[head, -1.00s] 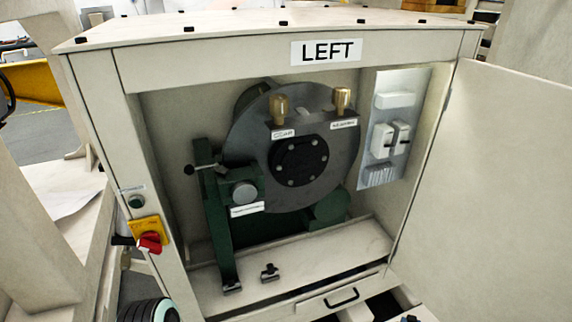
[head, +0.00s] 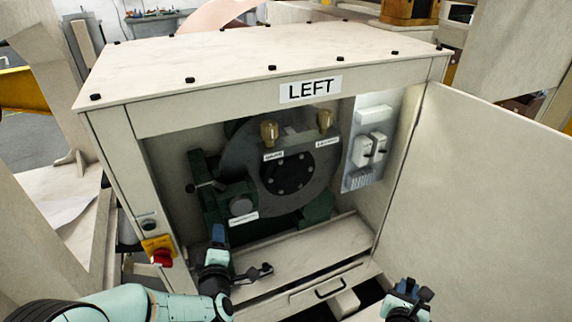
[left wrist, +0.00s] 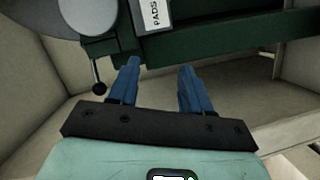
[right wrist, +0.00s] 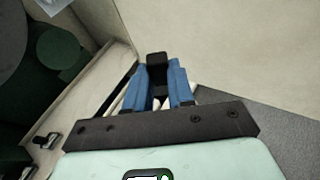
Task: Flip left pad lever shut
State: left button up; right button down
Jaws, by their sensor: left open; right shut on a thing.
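A small black lever (head: 200,187) sticks out at the left of the green caliper frame (head: 208,210), inside the cabinet marked LEFT. What looks like the same lever, with a black ball knob (left wrist: 98,88), hangs left of my fingers in the left wrist view. My left gripper (head: 218,232) is open and empty at the cabinet opening, below the caliper; its fingertips (left wrist: 159,67) point at the green frame and stand apart from the knob. My right gripper (head: 408,288) is shut on a small black block (right wrist: 157,61), low in front of the cabinet.
A large dark disc (head: 275,150) with two brass fittings stands behind the caliper. The open door (head: 490,200) is a wall on the right. A red-and-yellow switch (head: 160,252) is on the left post. A drawer front with a black handle (head: 331,288) lies below the opening.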

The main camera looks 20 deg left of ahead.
pick_arm(q)
notch_tip(320, 180, up, 10)
jog(key=s+a+n+t+y+p, duration=0.1)
jog(key=a+n+y+p, duration=0.1)
jog(key=n+y, duration=0.15)
jog(key=shift+h, duration=0.45)
jog(key=p+x, duration=0.1)
jog(key=x, duration=1)
jog(key=shift+w+a+r, duration=0.15)
jog(key=shift+w+a, duration=0.15)
jog(key=shift+c, duration=0.3)
grip_shut()
jog(key=shift+d, duration=0.1)
